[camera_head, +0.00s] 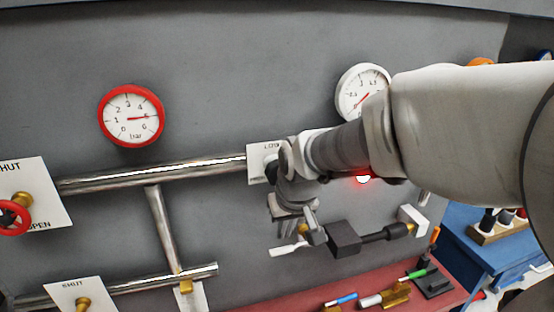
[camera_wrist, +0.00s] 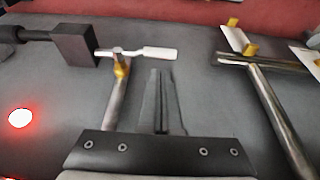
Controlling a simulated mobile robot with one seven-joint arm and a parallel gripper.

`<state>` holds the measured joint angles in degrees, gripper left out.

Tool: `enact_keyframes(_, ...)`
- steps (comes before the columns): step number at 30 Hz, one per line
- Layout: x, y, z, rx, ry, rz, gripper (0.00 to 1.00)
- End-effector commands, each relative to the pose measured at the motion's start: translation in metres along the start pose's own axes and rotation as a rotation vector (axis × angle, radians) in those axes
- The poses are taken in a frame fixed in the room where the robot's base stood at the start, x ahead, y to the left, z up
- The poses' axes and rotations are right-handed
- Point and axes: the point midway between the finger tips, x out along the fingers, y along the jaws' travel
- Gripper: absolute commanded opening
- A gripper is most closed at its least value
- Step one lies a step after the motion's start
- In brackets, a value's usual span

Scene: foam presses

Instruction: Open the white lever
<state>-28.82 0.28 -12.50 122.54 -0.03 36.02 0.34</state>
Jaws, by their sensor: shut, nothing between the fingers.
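The white lever (camera_head: 288,249) sticks out to the left of a brass valve body beside a dark block (camera_head: 344,239). In the wrist view the lever (camera_wrist: 155,53) lies across the top of the pipe, roughly level, its flat end to the right of the brass fitting (camera_wrist: 121,66). My gripper (camera_head: 311,220) is just above the lever in the head view. In the wrist view my gripper (camera_wrist: 160,74) has its fingers together and empty, pointing towards the lever's flat end with a small apparent gap. I cannot tell whether they touch.
A red-rimmed gauge (camera_head: 131,116) and a white gauge (camera_head: 362,91) hang on the grey panel. A red light (camera_head: 363,178) glows under my arm. A red handwheel (camera_head: 13,217) is at the left. Another pipe (camera_wrist: 278,118) runs at the right of the wrist view.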

Motion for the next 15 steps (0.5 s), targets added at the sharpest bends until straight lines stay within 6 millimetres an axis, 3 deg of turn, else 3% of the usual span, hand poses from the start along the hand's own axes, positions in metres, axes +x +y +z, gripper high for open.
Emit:
enact_keyframes(6, 0.036, 0.0, 0.005, 0.0, -0.002, 0.001, 0.0)
enact_keyframes(15, 0.05, 0.0, 0.007, 0.0, 0.0, 0.0, 0.0)
